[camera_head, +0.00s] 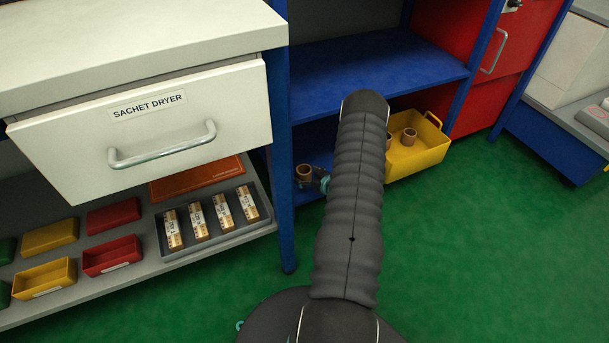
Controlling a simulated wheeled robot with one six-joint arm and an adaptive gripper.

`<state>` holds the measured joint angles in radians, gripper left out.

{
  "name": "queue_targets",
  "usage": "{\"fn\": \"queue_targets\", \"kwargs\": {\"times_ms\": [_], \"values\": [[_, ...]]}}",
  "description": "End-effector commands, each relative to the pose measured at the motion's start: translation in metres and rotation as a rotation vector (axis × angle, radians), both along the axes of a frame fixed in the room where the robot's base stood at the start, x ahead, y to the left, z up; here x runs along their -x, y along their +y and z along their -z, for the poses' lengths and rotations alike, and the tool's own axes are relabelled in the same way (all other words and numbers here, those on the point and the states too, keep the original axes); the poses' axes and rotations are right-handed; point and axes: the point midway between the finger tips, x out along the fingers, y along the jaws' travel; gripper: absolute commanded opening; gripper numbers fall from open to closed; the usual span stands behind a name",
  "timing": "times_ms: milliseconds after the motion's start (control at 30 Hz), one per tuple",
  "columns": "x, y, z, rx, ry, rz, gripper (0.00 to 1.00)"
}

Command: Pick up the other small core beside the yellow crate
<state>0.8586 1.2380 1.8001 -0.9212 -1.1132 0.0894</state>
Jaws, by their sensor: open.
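A small brown core (304,172) is on the lower blue shelf, left of the yellow crate (432,158), with its ring-shaped top showing. The crate has a raised handle at its right and holds a brown core (408,137). Another brown core (388,141) shows partly at the arm's edge. My gripper (319,180) is mostly hidden behind my dark arm; a small part of it shows close against the right side of the small core. It is open. I cannot tell whether it touches the core or has it between its fingers.
The blue shelf post (284,150) stands just left of the core, and the upper blue shelf (375,65) lies above it. A half-open white drawer (150,130) juts out at left. Green floor (500,230) is clear at right.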

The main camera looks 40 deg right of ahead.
Motion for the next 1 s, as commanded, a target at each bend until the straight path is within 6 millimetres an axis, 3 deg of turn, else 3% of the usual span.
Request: {"fn": "queue_targets", "kwargs": {"times_ms": [167, 433, 600, 700, 1000], "values": [[-0.016, 0.001, 0.006, 0.001, -0.001, -0.001, 0.9], [-0.018, 0.001, 0.007, 0.0, 0.0, 0.0, 0.9], [-0.018, 0.001, 0.007, 0.0, -0.001, 0.0, 0.47], [-0.018, 0.001, 0.007, 0.0, -0.001, 0.0, 0.27], [-0.018, 0.001, 0.005, 0.0, -0.001, 0.0, 0.26]]}}
